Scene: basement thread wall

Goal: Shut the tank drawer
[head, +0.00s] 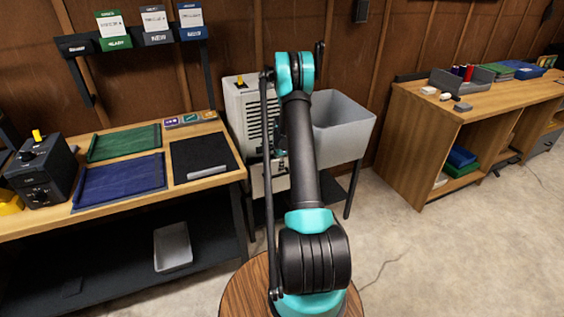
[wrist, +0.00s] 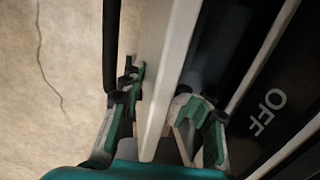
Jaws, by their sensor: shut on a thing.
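The tank drawer (head: 270,180) is the pale box front low on a white vented machine (head: 243,110) behind my arm in the head view. It appears to stand out from the machine's body, but my arm covers part of it, so how far cannot be told. In the wrist view my gripper (wrist: 160,112) has one finger on each side of a pale upright panel (wrist: 168,65) and is shut on it. The panel looks like the drawer's front edge. My gripper is hidden behind my arm in the head view.
A grey utility sink (head: 345,125) stands right of the machine. A workbench with green and blue mats (head: 120,185) is at left, a wooden shelf unit (head: 425,145) at right. Dark parts marked OFF (wrist: 268,112) show right of the panel. Floor between is clear.

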